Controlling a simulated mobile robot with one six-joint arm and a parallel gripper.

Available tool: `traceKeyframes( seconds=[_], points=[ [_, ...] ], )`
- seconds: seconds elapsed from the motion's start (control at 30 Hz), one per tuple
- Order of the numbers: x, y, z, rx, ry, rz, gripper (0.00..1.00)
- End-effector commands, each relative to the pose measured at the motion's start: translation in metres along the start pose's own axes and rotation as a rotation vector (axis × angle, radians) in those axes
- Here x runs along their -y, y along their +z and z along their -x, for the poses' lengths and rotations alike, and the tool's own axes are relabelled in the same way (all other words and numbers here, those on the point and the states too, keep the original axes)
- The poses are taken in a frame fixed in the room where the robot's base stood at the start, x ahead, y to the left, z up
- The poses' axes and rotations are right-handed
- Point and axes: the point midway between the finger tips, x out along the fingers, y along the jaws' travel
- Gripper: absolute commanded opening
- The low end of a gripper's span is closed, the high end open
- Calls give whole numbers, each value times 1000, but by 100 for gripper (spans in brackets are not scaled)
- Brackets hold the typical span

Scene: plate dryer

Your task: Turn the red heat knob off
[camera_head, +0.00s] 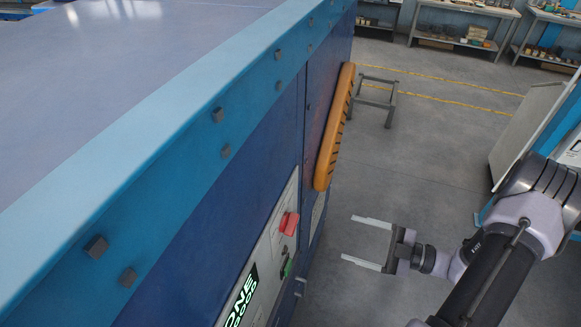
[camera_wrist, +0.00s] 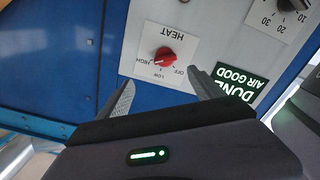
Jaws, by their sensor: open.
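The red heat knob (camera_wrist: 166,56) sits on a white plate marked HEAT, with HIGH, LOW and OFF around it, upside down in the wrist view. Its pointer appears turned toward HIGH, not OFF. In the head view a red control (camera_head: 289,223) shows on the dryer's side panel. My gripper (camera_head: 349,238) is open and empty, its fingers pointing at the panel with a gap between. In the wrist view my open fingers (camera_wrist: 161,79) lie on either side below the knob, apart from it.
A black dial (camera_wrist: 292,4) with numbers is farther right. The blue dryer (camera_head: 250,140) fills the left. An orange handle (camera_head: 336,125) sticks out beyond the panel. Grey floor (camera_head: 440,150) lies open right of it.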

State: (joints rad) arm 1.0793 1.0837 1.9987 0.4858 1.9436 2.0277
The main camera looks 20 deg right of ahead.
Motion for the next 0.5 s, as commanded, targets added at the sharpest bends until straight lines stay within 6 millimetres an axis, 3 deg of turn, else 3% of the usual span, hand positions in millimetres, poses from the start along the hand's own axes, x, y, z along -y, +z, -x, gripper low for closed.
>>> traceKeyframes(
  seconds=[0.17, 0.5],
  points=[
    [1, 0, -28, -5, 5, -20, 76],
    [1, -1, -130, -5, -1, -14, 76]
  ],
)
